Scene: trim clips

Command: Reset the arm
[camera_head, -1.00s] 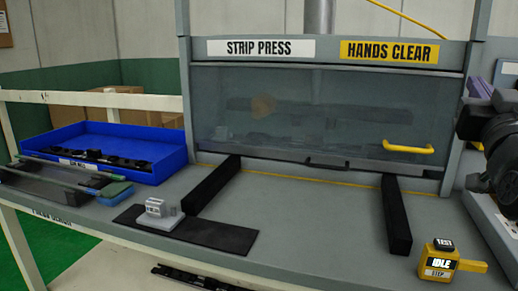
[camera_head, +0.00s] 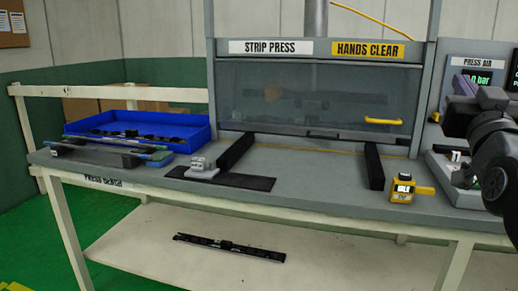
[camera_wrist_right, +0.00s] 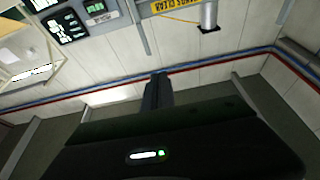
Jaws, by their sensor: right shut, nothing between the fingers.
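My right arm (camera_head: 492,150) shows at the right edge of the head view, dark and folded, beside the right end of the bench. In the right wrist view my right gripper (camera_wrist_right: 157,78) is shut and empty, its dark fingers pointing toward a pale wall. It touches nothing that I can see. My left arm and left gripper are not in view.
The strip press (camera_head: 310,95) has its clear guard down. The bench carries a blue bin (camera_head: 190,127) of dark strips, a grey block (camera_head: 201,167) on a dark mat (camera_head: 245,182), and a yellow tester (camera_head: 402,190). A dark strip (camera_head: 228,247) lies on the lower shelf.

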